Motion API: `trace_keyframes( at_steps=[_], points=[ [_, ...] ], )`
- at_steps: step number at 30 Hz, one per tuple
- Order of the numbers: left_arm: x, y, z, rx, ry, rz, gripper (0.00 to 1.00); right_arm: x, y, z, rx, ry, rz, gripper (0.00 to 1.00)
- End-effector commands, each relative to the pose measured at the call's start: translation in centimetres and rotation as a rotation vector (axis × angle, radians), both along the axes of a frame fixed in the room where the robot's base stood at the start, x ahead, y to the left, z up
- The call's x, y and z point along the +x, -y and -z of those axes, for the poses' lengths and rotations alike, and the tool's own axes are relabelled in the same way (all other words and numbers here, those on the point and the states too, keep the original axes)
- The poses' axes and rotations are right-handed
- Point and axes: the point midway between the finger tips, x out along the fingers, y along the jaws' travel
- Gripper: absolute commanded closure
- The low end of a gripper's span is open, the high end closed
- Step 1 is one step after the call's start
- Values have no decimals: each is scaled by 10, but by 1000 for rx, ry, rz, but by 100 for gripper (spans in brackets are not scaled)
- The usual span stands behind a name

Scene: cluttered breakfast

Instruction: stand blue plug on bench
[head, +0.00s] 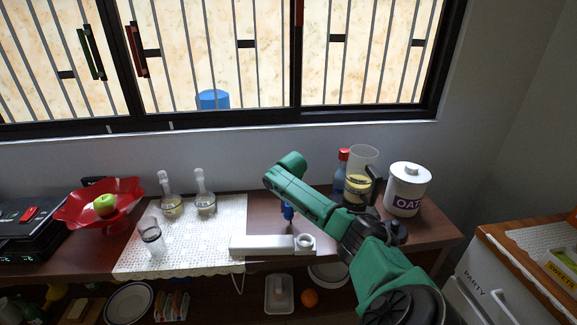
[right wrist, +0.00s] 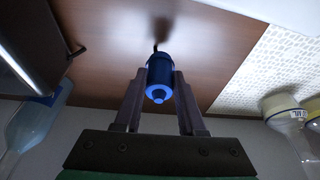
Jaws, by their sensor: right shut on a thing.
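The blue plug (head: 288,212) shows under my green right arm in the head view, just over the brown wooden bench (head: 262,215). In the right wrist view the blue plug (right wrist: 160,72) sits between the two grey fingers of my right gripper (right wrist: 160,80), which is shut on it. A thin dark shape shows at its far end. I cannot tell whether the plug touches the bench. In the head view my right gripper (head: 288,203) is mostly hidden by the arm. My left gripper is not in view.
A light grey bar with a ring end (head: 262,244) lies at the bench's front edge. Left are a white mat (head: 130,265), flasks (head: 204,198), a glass (head: 151,238) and a red bowl (head: 75,210). Right are a blue bottle (head: 339,180), a clear container (head: 362,160) and an oats jar (head: 409,185).

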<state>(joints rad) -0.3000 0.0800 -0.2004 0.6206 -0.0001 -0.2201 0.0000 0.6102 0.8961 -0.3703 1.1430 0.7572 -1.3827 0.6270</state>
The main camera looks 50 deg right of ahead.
Motion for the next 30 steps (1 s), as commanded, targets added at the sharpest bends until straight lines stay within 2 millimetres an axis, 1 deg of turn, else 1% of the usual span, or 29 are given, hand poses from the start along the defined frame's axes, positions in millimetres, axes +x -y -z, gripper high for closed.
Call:
trace_keyframes(
  at_steps=[1, 3, 5, 14, 15, 17, 18, 26, 29, 30],
  points=[
    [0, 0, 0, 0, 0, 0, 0, -1, 0, 12, 1, -4, 1, 100],
    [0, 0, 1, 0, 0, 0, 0, -1, 0, 26, 1, -4, 1, 100],
    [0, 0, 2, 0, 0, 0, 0, 0, 0, 32, 1, -2, 0, 100],
    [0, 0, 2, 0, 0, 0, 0, 0, 0, 36, 0, -1, -1, 100],
    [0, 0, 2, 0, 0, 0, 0, 0, 0, 36, 0, -1, -1, 57],
    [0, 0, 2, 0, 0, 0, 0, 0, 0, 36, 0, 0, -1, 34],
    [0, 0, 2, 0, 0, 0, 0, 0, 0, 36, 0, 0, -1, 31],
    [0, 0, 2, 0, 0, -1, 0, 0, 0, 35, 0, -2, -1, 31],
    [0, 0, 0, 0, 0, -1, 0, -1, 0, 30, -1, -1, -1, 31],
    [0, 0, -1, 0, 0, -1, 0, -2, -1, 26, 0, 0, -1, 31]
  ],
)
